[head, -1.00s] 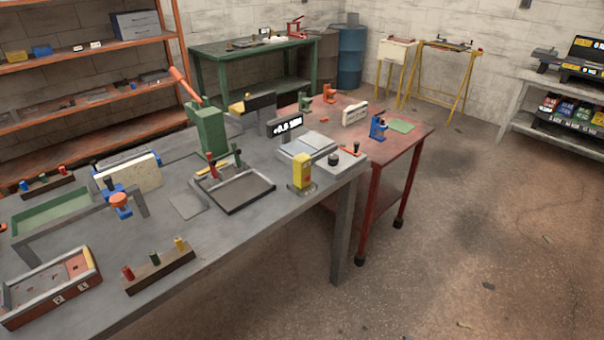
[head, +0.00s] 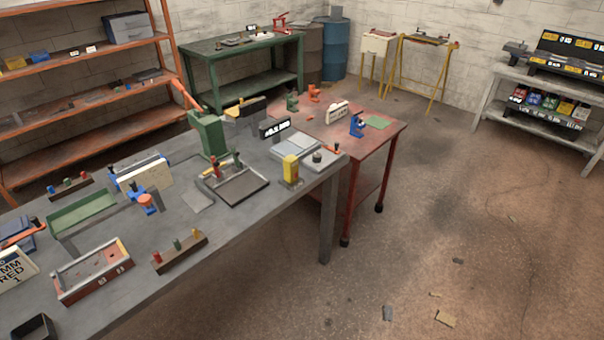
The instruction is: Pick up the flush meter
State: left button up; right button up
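Neither of my grippers is in view. I cannot tell for certain which thing is the flush meter, as the small devices carry no readable name. A yellow upright device (head: 291,170) stands near the right end of the grey bench (head: 232,232). A blue device (head: 357,124) stands on the red table (head: 375,152), with orange (head: 314,93) and green (head: 292,102) ones farther back. A black display (head: 275,127) with white characters stands behind the flat grey device (head: 296,146).
A green press (head: 208,135), a red-sided tray (head: 92,270) and a wooden peg block (head: 179,253) occupy the bench. Orange shelves (head: 80,100) stand at left, a green table (head: 245,65) behind, a grey rack (head: 545,95) at right. The floor on the right is mostly open.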

aim_at(291, 161)
jog(key=z, duration=0.5)
jog(key=k, duration=1.2)
jog(key=z, duration=0.7)
jog(key=i, duration=2.95)
jog(key=u, duration=1.4)
jog(key=i, duration=0.85)
jog(key=u, duration=1.2)
jog(key=i, duration=0.25)
jog(key=u, duration=0.2)
